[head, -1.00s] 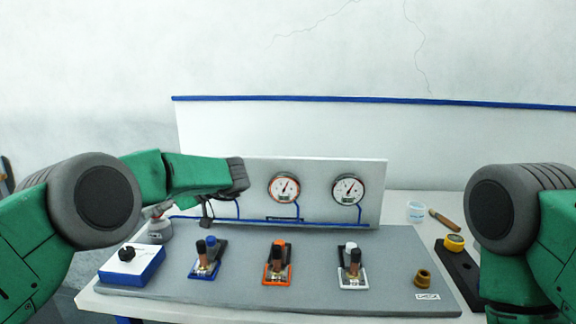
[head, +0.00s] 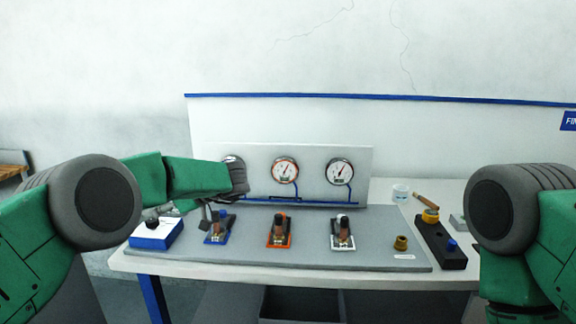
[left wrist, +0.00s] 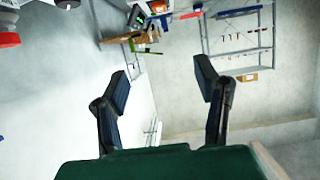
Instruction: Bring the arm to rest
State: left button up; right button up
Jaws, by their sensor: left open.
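My left arm (head: 190,178) comes in from the left and is bent at the elbow, with its forearm pointing right across the left part of the bench. In the left wrist view my left gripper (left wrist: 163,82) has its two dark fingers spread wide apart with nothing between them. In the head view the gripper is mostly hidden by the wrist, with only dark parts showing below it. My right arm (head: 520,225) is folded at the right edge, and its gripper is out of the picture.
A bench (head: 130,262) carries a grey panel with blue (head: 220,228), orange (head: 279,231) and white (head: 342,233) valves, plus gauges behind. A blue-and-white box (head: 157,232) sits left. A black block (head: 440,243) and white cup (head: 401,193) stand right.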

pick_arm(q)
notch_tip(320, 180, down, 15)
jog(key=m+t+b, duration=0.4)
jog(key=m+t, duration=0.4)
jog(key=t, duration=0.1)
jog(key=s+d+f+m+h+b, duration=0.1)
jog(key=s+f+m+h, duration=0.25)
jog(key=f, duration=0.45)
jog(key=s+d+f+m+h+b, duration=0.1)
jog(key=s+d+f+m+h, duration=0.15)
jog(key=s+f+h, duration=0.4)
jog(key=s+f+m+g+h+b, duration=0.2)
jog(key=s+f+m+g, duration=0.1)
jog(key=s+f, duration=1)
jog(key=s+g+h+b, duration=0.1)
jog(key=s+g, duration=0.5)
jog(key=s, duration=1.9)
jog(key=shift+m+g+h+b, duration=0.3)
jog(key=shift+h+b, duration=0.1)
jog(key=shift+b, duration=0.2)
pick_arm(e)
notch_tip(320, 180, down, 10)
jog(key=shift+w+f, duration=0.2)
jog(key=shift+w, duration=0.05)
